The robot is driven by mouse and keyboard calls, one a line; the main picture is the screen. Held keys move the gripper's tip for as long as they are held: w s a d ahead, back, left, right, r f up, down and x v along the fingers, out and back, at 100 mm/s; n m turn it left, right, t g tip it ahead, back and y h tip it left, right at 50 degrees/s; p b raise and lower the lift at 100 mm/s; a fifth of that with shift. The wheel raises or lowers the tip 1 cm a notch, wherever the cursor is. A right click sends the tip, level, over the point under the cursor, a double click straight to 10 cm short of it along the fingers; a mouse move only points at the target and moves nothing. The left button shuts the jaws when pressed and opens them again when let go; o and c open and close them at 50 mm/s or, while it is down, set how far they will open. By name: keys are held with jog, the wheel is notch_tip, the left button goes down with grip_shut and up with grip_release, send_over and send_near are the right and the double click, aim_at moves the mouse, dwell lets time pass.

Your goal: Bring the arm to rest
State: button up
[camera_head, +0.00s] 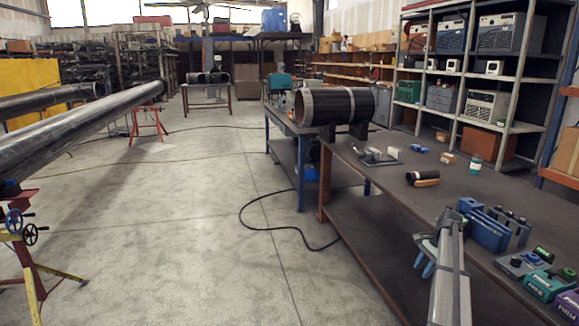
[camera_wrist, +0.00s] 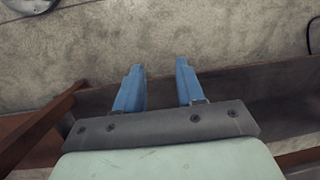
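My gripper shows in the wrist view (camera_wrist: 158,72) with its two blue fingers apart and nothing between them. Beyond the fingers are the concrete floor and a brown table frame. In the head view my arm reaches in from the lower right, and the blue gripper fingers (camera_head: 425,264) show small beside the front edge of the workbench (camera_head: 385,205). A dark flanged pipe (camera_head: 345,106) with a lighter ring near its left end lies on supports at the bench's far end. My gripper is well apart from it.
On the bench are a small clamp fixture (camera_head: 376,156), a short dark cylinder (camera_head: 422,178), a blue case (camera_head: 484,228) and coloured boxes (camera_head: 548,284) near my arm. A long pipe (camera_head: 85,125) rests on stands at left. A black cable (camera_head: 262,226) lies on open floor.

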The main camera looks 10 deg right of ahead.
jog(key=s+a+f+n+g+h, duration=0.1)
jog(key=a+f+n, duration=0.45)
jog(key=a, duration=0.95)
jog(key=s+a+f+n, duration=0.1)
jog(key=a+f+n, duration=0.2)
jog(key=a+f, duration=0.8)
jog(key=s+a+f+n+h, duration=0.15)
jog(key=s+a+n, duration=0.35)
jog(key=a, duration=0.7)
jog(key=s+a+f+n, duration=0.2)
jog(key=s+a+n, duration=0.2)
jog(key=s+a, duration=0.55)
jog(key=s+a+f+g, duration=0.1)
jog(key=s+f+g, duration=0.2)
jog(key=s+f, duration=0.7)
jog(key=s+a+f+g, duration=0.2)
jog(key=s+f, duration=0.8)
jog(key=s, duration=0.8)
jog(key=shift+f+g, duration=0.4)
jog(key=shift+g, duration=0.5)
